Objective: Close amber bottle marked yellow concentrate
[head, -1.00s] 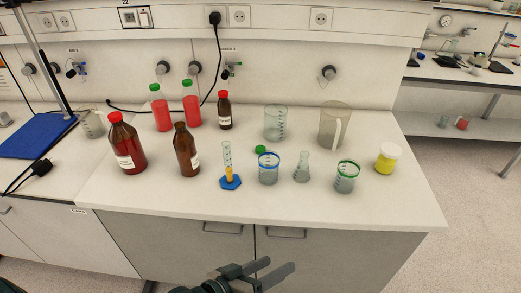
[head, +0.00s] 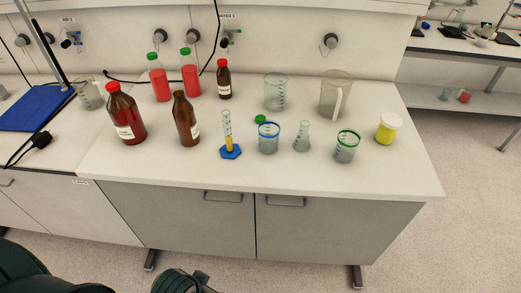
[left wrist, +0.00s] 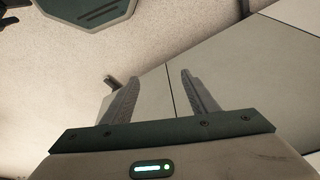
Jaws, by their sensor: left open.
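A large amber bottle (head: 125,115) and a small amber bottle (head: 224,78) both wear red caps. My left gripper (left wrist: 158,88) is open and empty in the left wrist view, with floor and cabinet fronts behind it. Its fingers do not show in the head view. My right gripper is not in view.
A measuring cylinder (head: 228,135) with yellow liquid, a blue-rimmed beaker (head: 268,138), a flask (head: 303,138) and a green-rimmed beaker (head: 346,147) stand near the front. Two red bottles (head: 159,77) with green caps stand behind.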

